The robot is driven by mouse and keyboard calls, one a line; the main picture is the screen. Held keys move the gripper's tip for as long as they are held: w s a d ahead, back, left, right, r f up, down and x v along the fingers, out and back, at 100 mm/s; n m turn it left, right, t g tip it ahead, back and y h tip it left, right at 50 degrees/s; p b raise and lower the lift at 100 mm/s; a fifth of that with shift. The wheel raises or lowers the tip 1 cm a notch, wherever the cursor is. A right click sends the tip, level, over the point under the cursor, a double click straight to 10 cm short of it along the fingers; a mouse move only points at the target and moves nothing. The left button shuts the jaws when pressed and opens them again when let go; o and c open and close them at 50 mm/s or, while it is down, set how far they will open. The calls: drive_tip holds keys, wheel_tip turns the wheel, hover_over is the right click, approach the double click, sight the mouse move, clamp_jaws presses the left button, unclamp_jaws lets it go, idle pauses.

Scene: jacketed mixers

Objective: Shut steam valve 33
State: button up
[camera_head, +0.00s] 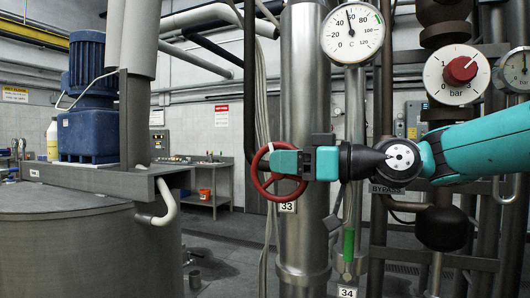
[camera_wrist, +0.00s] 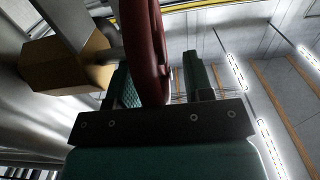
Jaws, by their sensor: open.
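My gripper (camera_head: 284,162) reaches in from the right and overlaps the wheel's upper part. In the wrist view the red handwheel (camera_wrist: 147,42) passes between the two teal fingers of my gripper (camera_wrist: 157,72). The jaws are open, with a gap between the rim and the right finger. The rim is close to the left finger; whether they touch cannot be told. The wheel's hub is partly hidden by my gripper.
A steel column (camera_head: 304,90) stands right behind the wheel. A temperature gauge (camera_head: 352,32) hangs above my wrist. A red knob (camera_head: 461,69) on a dial is at upper right. A tag reading 34 (camera_head: 347,292) is below.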

drive_tip(key=shift+w+a, duration=0.2)
drive_tip(key=shift+a, duration=0.3)
clamp_jaws()
drive_tip(key=shift+d+f+b, duration=0.1)
drive_tip(key=shift+f+b, duration=0.3)
drive_tip(key=shift+b, duration=0.7)
drive_tip(key=b, duration=0.1)
drive_tip(key=y+b, duration=0.1)
drive_tip(key=b, duration=0.1)
drive_tip(key=shift+d+f+t+y, duration=0.1)
drive_tip(key=shift+f+t+y, duration=0.05)
drive_tip(key=shift+t+y, duration=0.15)
drive_tip(key=shift+y+b, duration=0.5)
drive_tip(key=shift+b, duration=0.75)
drive_tip(key=shift+s+d+r+b, duration=0.1)
drive_tip(key=shift+r+b, duration=0.2)
drive_tip(key=shift+r, duration=0.1)
